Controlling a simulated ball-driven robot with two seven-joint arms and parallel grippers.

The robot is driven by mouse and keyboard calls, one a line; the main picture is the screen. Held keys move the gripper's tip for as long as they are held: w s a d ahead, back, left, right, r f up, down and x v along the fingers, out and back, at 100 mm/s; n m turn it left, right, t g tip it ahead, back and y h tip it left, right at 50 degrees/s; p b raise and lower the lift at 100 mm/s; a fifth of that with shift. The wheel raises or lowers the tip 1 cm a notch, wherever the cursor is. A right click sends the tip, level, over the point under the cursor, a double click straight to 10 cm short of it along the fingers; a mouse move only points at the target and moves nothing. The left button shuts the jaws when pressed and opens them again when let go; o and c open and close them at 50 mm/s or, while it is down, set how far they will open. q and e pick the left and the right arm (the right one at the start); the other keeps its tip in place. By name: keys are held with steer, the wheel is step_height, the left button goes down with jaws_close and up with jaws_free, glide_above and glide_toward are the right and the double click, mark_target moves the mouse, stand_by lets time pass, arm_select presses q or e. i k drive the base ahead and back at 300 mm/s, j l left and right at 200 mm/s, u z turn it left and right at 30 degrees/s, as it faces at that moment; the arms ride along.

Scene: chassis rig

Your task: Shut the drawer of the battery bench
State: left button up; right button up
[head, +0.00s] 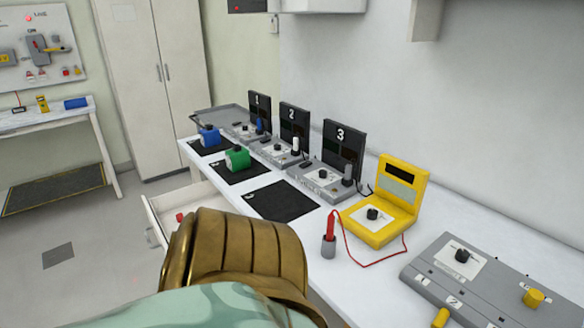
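The battery bench (470,210) is the long white table along the right wall. Its drawer (165,205) stands open, sticking out from the front of the bench on the left. A small red object (180,217) lies inside it. A grey handle (151,238) shows at the drawer's front. A bronze ribbed part with a teal section, which looks like my own arm, covers the drawer's near part. Neither gripper's fingers show.
Blue (209,136) and green (237,157) batteries stand on black mats. Behind them are numbered grey stations (322,180). A yellow meter (385,210) and grey panel (480,275) lie to the right. Floor left of the drawer is clear.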

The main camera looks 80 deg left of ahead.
mark_target(163, 209)
steer(key=k+u, duration=0.1)
steer(key=u, duration=0.3)
steer(key=k+u, duration=0.1)
steer(key=u, duration=0.25)
steer(key=k+u, duration=0.1)
steer(key=u, duration=2.5)
